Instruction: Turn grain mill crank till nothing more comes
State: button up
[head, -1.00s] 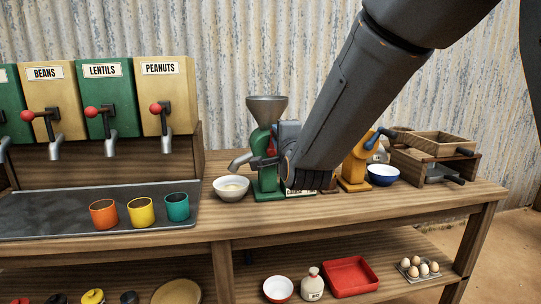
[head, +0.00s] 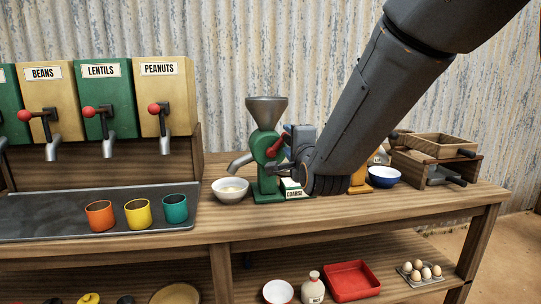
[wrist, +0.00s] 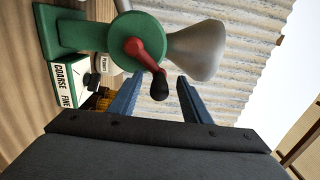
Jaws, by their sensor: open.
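The green grain mill (head: 265,165) stands on the bench with a grey funnel hopper (head: 266,108) on top and a spout on its left. A white bowl (head: 230,190) with pale stuff in it sits under the spout. The red crank (head: 276,147) faces my gripper; it points up and right in the head view. In the wrist view the mill (wrist: 85,35) lies sideways, and the crank's black knob (wrist: 160,86) shows between the blue fingers of my gripper (wrist: 159,80). The fingers are apart, with gaps on both sides of the knob. The hopper's inside is hidden.
An orange device (head: 361,178), mostly behind my arm, and a blue bowl (head: 384,177) are to the right. Orange, yellow and teal cups (head: 175,208) stand on the tray at left, below the dispensers.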

jog(key=v, duration=0.7)
jog(key=shift+s+p, duration=0.4)
jog(key=shift+d, duration=0.2)
jog(key=s+d+f+n+g+h+p, duration=0.4)
jog(key=s+d+f+n+g+p, duration=0.2)
jog(key=s+d+f+n+g, duration=0.45)
jog(key=s+d+f+n+g+p, duration=0.2)
jog(key=s+d+g, duration=0.1)
jog(key=s, duration=0.6)
jog(key=s+d+f+n+g+h+p, duration=0.1)
jog(key=s+d+g, duration=0.3)
jog(key=s, duration=0.6)
jog(key=shift+d+f+n+p, duration=0.6)
jog(key=shift+d+f+n, duration=0.05)
jog(key=shift+s, duration=0.1)
